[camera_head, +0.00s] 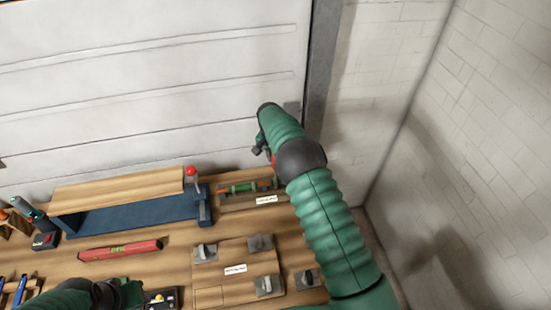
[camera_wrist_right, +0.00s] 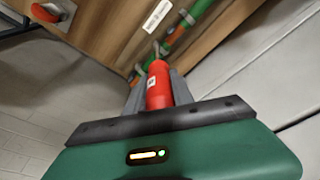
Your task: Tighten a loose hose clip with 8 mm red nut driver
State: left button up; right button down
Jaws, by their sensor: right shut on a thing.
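My right gripper (camera_wrist_right: 155,82) is shut on the red nut driver (camera_wrist_right: 158,88), whose red handle sits between the fingers in the right wrist view. The driver's tip points toward the green hose (camera_wrist_right: 185,28) and a metal clip (camera_wrist_right: 161,48) on it; I cannot tell whether it touches the clip. In the head view my right arm reaches to the back of the bench, and its gripper (camera_head: 265,153) is mostly hidden. The green hose also shows there (camera_head: 243,187) on a wooden holder, partly covered by my arm. My left gripper (camera_head: 118,293) is low at the left, its fingers unclear.
A blue stand with a wooden top (camera_head: 120,191) and a red ball knob (camera_head: 191,171) stands left of the hose. A red spirit level (camera_head: 120,250) lies in front. A wooden board with grey clamps (camera_head: 237,283) lies nearer. A garage door (camera_head: 150,80) is behind.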

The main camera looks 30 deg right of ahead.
jog(key=shift+r, duration=0.1)
jog(key=shift+r+p, duration=0.3)
jog(key=shift+r, duration=0.15)
